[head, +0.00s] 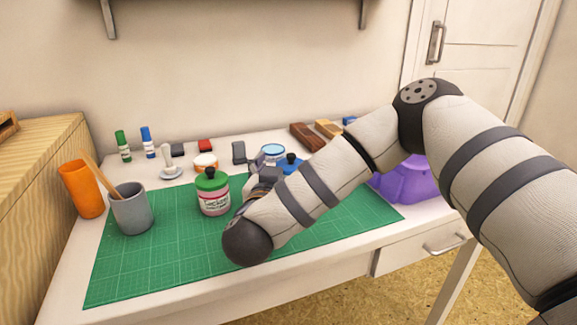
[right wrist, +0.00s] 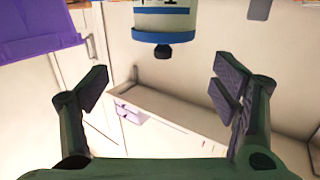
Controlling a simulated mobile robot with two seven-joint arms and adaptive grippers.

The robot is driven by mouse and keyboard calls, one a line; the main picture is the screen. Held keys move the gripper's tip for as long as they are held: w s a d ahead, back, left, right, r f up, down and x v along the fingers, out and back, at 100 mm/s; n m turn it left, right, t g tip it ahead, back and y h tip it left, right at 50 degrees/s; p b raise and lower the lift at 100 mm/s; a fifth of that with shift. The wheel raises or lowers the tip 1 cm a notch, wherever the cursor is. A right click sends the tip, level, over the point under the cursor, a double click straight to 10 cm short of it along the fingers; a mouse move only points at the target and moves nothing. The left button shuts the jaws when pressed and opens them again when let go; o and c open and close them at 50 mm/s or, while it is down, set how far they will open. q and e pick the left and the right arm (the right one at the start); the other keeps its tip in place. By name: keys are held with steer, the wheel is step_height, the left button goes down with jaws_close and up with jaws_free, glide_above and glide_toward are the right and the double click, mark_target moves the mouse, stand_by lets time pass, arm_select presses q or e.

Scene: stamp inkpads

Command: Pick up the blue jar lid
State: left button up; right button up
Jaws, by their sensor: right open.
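The blue jar lid (head: 287,165) with a black knob shows in the head view, partly hidden behind my right forearm and gripper. In the right wrist view the blue lid (right wrist: 163,39) is at the top middle, knob pointing down in the picture, and sits on a pale jar (right wrist: 163,18). My right gripper (right wrist: 160,88) is open and empty, with its two fingers spread to either side of the knob's line and the lid still beyond the fingertips. In the head view the right gripper (head: 262,180) is mostly hidden by its own wrist. My left gripper is not in view.
A pink jar with a green lid (head: 211,182) stands left of the right gripper on the green mat (head: 150,262). A grey cup (head: 131,212), orange cup (head: 82,190) and stamp (head: 169,165) are further left. A purple bin (head: 400,187) stands right. The mat's front is clear.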

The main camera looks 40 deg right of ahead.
mark_target(290, 157)
steer(key=x, duration=0.6)
steer(key=shift+w+f, duration=0.1)
steer(key=shift+w, duration=0.1)
steer(key=c, duration=1.3)
